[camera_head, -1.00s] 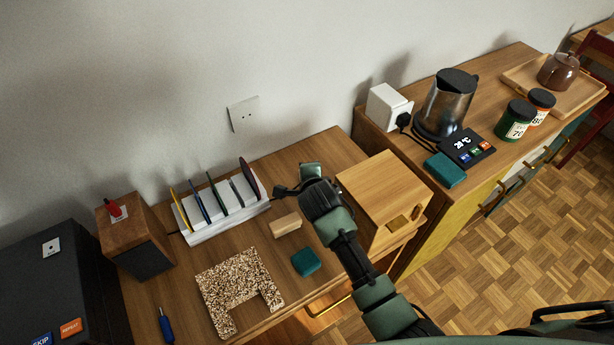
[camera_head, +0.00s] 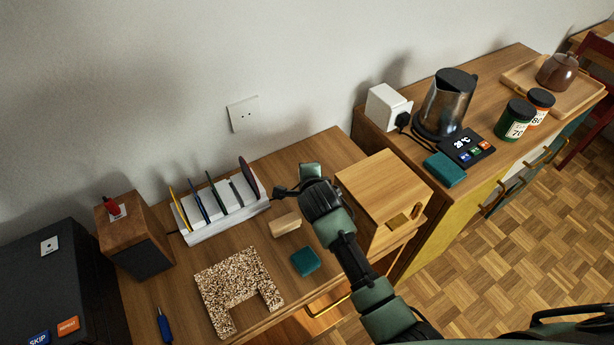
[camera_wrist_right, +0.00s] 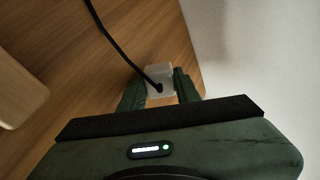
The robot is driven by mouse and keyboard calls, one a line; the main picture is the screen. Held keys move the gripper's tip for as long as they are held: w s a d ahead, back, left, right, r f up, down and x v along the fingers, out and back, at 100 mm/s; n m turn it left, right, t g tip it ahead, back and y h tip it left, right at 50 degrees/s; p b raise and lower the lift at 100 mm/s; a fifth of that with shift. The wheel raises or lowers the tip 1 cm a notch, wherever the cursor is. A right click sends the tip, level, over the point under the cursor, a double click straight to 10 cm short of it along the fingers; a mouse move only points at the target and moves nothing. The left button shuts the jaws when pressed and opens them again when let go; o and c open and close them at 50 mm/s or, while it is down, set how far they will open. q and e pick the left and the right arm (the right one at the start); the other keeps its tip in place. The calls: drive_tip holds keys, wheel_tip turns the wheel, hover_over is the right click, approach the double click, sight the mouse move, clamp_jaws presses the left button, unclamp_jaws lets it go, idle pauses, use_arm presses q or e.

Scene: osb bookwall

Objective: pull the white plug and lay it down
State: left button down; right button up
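In the right wrist view a white plug (camera_wrist_right: 160,80) with a black cable sits between the two green fingers of my right gripper (camera_wrist_right: 160,88). Both fingers appear to touch its sides. The cable leaves the plug towards the upper left. In the head view my right gripper (camera_head: 297,181) is over the back of the low desk, near the wall; the plug is hidden there. I cannot tell whether the plug rests on the wood or is seated in anything. The wall socket (camera_head: 243,114) shows nothing plugged in. My left gripper is not in view.
A white rack (camera_head: 226,227) with coloured discs stands left of the gripper. A wooden block (camera_head: 285,224), a teal block (camera_head: 305,262) and a speckled U-shaped board (camera_head: 225,288) lie in front. A wooden box (camera_head: 383,190) stands close on the right.

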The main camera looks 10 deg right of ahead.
drive_tip(key=shift+s+r+g+p, duration=0.2)
drive_tip(key=shift+s+p, duration=0.45)
drive_tip(key=shift+p, duration=0.45)
drive_tip(key=shift+s+r+g+p, duration=0.15)
drive_tip(key=shift+s+p, duration=0.5)
drive_tip(key=shift+p, duration=0.4)
drive_tip(key=p+v, duration=0.3)
drive_tip(key=v, duration=0.2)
drive_tip(key=shift+r, duration=0.3)
drive_tip(key=shift+w+r, duration=0.1)
